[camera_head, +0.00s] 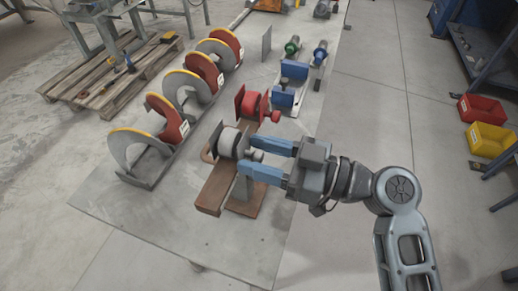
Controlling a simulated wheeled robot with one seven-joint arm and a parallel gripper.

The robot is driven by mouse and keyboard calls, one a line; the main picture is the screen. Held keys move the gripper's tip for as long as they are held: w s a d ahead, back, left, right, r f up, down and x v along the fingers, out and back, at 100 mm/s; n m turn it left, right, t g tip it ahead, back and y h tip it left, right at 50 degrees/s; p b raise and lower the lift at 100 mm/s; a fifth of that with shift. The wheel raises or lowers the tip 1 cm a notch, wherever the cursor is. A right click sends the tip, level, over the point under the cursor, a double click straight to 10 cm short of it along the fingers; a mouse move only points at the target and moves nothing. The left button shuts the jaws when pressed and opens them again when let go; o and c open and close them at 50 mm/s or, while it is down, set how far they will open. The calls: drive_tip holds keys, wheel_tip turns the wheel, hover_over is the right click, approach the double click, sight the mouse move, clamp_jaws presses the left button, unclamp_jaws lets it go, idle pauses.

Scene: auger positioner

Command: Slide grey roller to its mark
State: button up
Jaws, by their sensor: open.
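The grey roller (230,143) is a short round drum on a brown bracket (212,194) near the middle of the grey plate. My gripper (246,157) reaches in from the right with its two blue fingers apart. The fingertips are close to the right end of the roller, and a small grey knob (256,155) shows between the fingers. I cannot tell whether either finger touches it. The far finger and the roller body overlap in the picture. I cannot make out the mark.
Just behind stands a red roller unit (252,104), then a blue one (290,84). Yellow-edged auger flights (140,150) line the plate's left side. The front of the plate (200,236) is bare. Red (482,106) and yellow bins (487,140) lie far right.

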drive_tip(key=shift+a, duration=0.2)
drive_tip(key=shift+c, duration=0.2)
clamp_jaws()
idle(0.4)
